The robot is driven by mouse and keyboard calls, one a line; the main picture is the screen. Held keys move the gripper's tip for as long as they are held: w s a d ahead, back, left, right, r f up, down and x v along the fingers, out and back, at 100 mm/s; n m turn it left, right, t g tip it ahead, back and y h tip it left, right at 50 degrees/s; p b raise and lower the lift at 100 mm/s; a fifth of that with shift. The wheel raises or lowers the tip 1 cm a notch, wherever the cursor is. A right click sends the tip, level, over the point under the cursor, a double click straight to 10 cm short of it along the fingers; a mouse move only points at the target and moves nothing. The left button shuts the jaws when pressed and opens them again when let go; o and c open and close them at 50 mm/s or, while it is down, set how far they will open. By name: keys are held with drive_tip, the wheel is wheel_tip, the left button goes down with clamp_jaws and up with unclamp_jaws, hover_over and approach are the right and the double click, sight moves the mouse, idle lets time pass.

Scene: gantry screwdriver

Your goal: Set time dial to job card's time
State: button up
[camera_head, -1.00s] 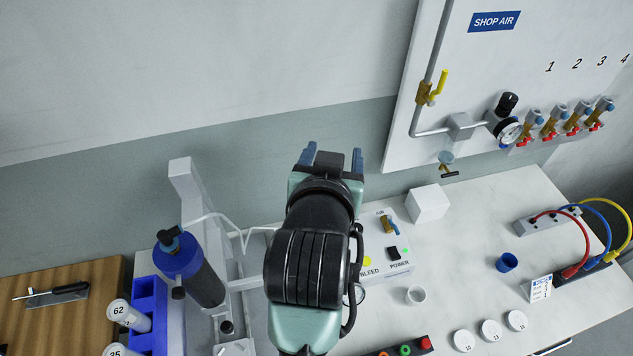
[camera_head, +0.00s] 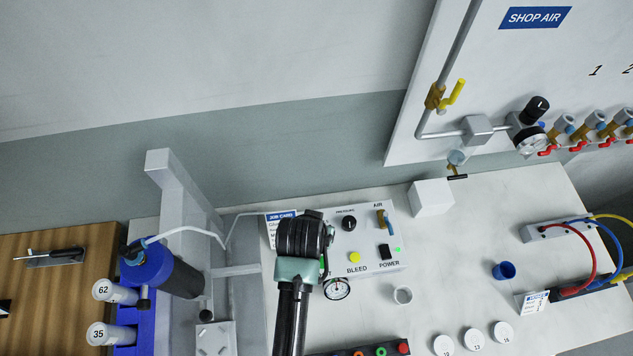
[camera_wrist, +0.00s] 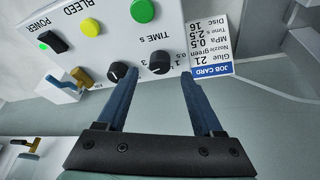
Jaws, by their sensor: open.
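The dispenser box (camera_head: 367,264) stands on the bench, its time dial hidden behind my arm in the head view. In the wrist view, turned upside down, the black time dial (camera_wrist: 160,63) sits by the "TIME s" label, between and beyond my fingertips. A second black dial (camera_wrist: 121,70) is by the left fingertip; whether they touch I cannot tell. The job card (camera_wrist: 211,46) beside the box reads Glue 21, Nozzle green, MPa 0.5, Time s 2.5, Disc 16. It also shows partly in the head view (camera_head: 281,217). My gripper (camera_wrist: 158,75) is open and empty.
On the box are a green button (camera_wrist: 143,10), a yellow bleed button (camera_head: 354,257), a power switch (camera_head: 384,251) and an air valve (camera_head: 381,219).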

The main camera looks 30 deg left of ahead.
drive_tip(key=shift+x, duration=1.8)
clamp_jaws()
